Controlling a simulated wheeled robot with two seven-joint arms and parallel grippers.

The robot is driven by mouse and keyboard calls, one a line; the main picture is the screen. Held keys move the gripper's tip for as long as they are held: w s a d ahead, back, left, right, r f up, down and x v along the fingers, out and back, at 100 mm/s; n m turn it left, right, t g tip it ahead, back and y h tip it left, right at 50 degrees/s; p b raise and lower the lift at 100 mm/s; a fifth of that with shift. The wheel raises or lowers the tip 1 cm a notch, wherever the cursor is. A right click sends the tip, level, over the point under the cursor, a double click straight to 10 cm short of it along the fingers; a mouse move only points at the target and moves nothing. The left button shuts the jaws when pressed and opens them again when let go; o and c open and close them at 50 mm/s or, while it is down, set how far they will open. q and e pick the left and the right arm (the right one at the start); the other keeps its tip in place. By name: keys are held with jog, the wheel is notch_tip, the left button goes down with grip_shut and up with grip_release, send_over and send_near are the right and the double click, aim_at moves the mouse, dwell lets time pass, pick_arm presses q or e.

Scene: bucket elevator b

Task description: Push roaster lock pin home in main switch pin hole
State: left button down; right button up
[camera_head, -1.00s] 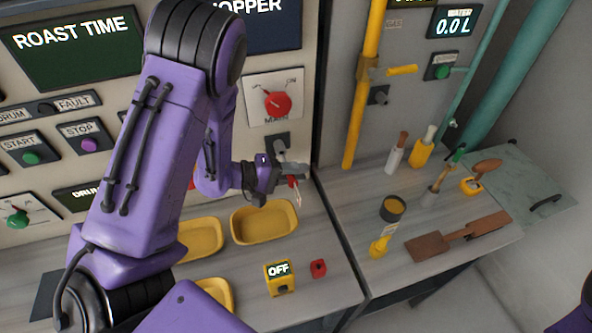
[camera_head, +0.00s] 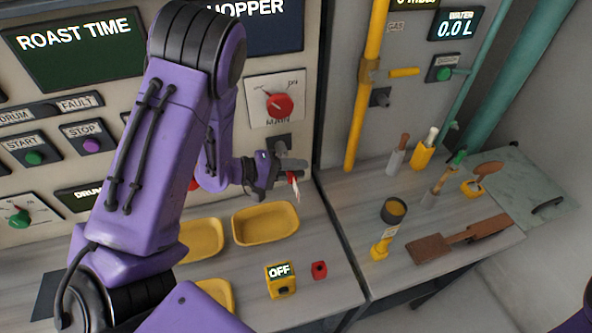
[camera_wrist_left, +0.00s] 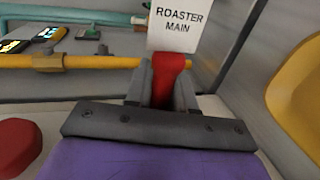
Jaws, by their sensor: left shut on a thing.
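My left gripper (camera_head: 288,168) is shut on the red roaster lock pin (camera_head: 292,178), in front of the panel just below the main switch (camera_head: 278,104). In the left wrist view the pin (camera_wrist_left: 170,78) sits between both fingers, and its white "ROASTER MAIN" tag (camera_wrist_left: 180,24) extends beyond them. The tag (camera_head: 296,190) hangs below the gripper in the head view. The dark pin-hole block (camera_head: 278,144) is under the switch, partly hidden by the gripper. I cannot tell whether the pin's tip is in the hole. My right gripper is not in view.
Yellow trays (camera_head: 265,224) lie on the counter below the gripper. An "OFF" box (camera_head: 280,280) and a small red block (camera_head: 319,270) stand in front. A yellow pipe (camera_head: 358,110) runs up the right-hand panel. Several tools stand on the right counter.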

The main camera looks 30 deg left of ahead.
pick_arm(q)
jog(key=shift+w+a, duration=0.9)
jog(key=shift+a, duration=0.2)
jog(key=c, duration=0.9)
grip_release()
jog(key=shift+w+a, duration=0.1)
jog(key=b+v, duration=0.2)
jog(key=v, duration=0.8)
jog(key=shift+s+a+b, duration=0.15)
jog(key=shift+s+b, duration=0.1)
jog(key=shift+b, duration=0.15)
